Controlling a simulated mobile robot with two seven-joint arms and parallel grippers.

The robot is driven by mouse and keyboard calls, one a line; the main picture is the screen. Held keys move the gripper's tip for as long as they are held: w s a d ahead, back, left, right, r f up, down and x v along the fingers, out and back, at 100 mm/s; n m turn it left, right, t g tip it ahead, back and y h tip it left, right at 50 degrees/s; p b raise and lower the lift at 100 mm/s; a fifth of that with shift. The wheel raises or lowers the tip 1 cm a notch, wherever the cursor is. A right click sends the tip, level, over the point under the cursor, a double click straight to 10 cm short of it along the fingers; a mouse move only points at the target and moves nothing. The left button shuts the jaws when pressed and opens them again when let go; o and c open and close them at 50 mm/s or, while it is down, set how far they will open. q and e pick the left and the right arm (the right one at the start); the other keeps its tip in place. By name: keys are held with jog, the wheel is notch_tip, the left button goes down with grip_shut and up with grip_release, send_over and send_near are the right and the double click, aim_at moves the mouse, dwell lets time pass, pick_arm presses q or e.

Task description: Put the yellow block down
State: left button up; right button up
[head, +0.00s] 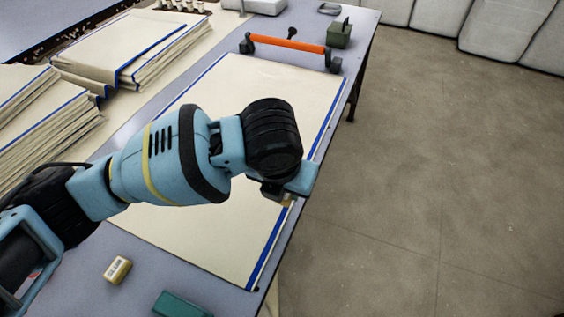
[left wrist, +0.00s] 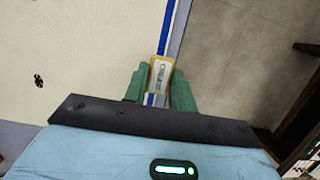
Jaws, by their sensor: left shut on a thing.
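My left gripper (head: 288,198) is at the right edge of the cream cloth (head: 190,235) in the head view, mostly hidden under my wrist. In the left wrist view, its green fingers (left wrist: 160,88) are shut on a yellow block (left wrist: 161,75) with a pale, lettered face. The block is over the cloth's blue border. I cannot tell whether it touches the cloth. A second yellowish block (head: 117,270) lies on the grey table (head: 130,240), left of the cloth's near end.
Folded cloth stacks (head: 150,45) lie at the left. An orange bar with dark green ends (head: 290,44) lies beyond the cloth, beside a green box (head: 339,36). A dark green object (head: 182,304) is at the near edge. Open floor (head: 430,170) lies right of the table.

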pick_arm(q)
jog(key=w, duration=0.6)
jog(key=w+f+b, duration=0.1)
jog(key=w, duration=0.2)
jog(key=shift+w+a, duration=0.25)
jog(key=shift+a, duration=0.05)
jog(key=shift+w, duration=0.35)
notch_tip(320, 180, down, 3)
jog(key=shift+f+b, duration=0.1)
jog(key=shift+b, duration=0.25)
jog(key=shift+f, duration=0.1)
jog(key=shift+f, duration=0.15)
jog(key=o, duration=0.9)
jog(key=shift+o, duration=0.2)
